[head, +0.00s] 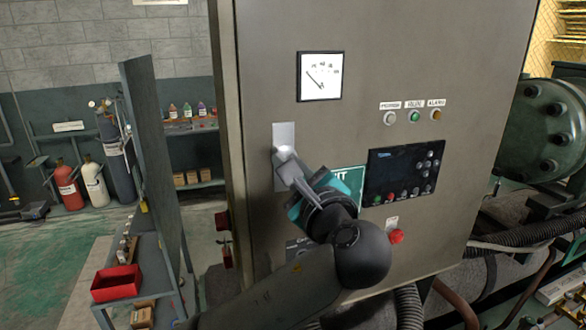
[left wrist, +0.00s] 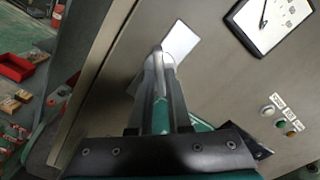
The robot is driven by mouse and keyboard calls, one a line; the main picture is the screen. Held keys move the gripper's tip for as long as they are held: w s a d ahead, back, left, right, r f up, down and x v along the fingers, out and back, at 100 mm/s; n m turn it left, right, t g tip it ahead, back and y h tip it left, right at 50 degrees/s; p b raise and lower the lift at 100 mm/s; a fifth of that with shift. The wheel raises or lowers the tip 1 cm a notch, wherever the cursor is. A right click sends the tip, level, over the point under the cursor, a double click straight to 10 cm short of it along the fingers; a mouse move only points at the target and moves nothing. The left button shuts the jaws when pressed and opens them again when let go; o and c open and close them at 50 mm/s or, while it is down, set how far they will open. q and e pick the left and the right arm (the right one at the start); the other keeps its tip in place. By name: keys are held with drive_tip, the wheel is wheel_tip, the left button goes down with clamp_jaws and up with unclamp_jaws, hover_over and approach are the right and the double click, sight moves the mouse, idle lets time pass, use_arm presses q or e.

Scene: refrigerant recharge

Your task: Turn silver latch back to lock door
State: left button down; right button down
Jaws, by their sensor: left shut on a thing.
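The silver latch (head: 284,153) sits on a pale metal plate (head: 284,132) on the grey cabinet door (head: 262,60). The latch also shows in the left wrist view (left wrist: 158,58), between my fingertips, and the plate lies behind it (left wrist: 183,39). My left gripper (head: 288,165) is shut on the latch, with its fingers reaching up and left to it from below. The fingers hide part of the latch, so its exact angle is hard to tell. My right gripper is in neither view.
A dial gauge (head: 320,77) is above right of the latch. A dark control panel (head: 404,172) and a red button (head: 396,236) lie to the right of my wrist. A shelf unit with a red bin (head: 116,283) stands at the left, near a tall dark panel (head: 152,150).

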use_arm(q)
drive_tip(key=m, duration=0.4)
drive_tip(key=m, duration=0.3)
drive_tip(key=c, duration=1.3)
unclamp_jaws()
drive_tip(key=shift+m, duration=0.3)
drive_tip(key=o, duration=0.4)
drive_tip(key=shift+c, duration=0.2)
drive_tip(key=v, duration=0.9)
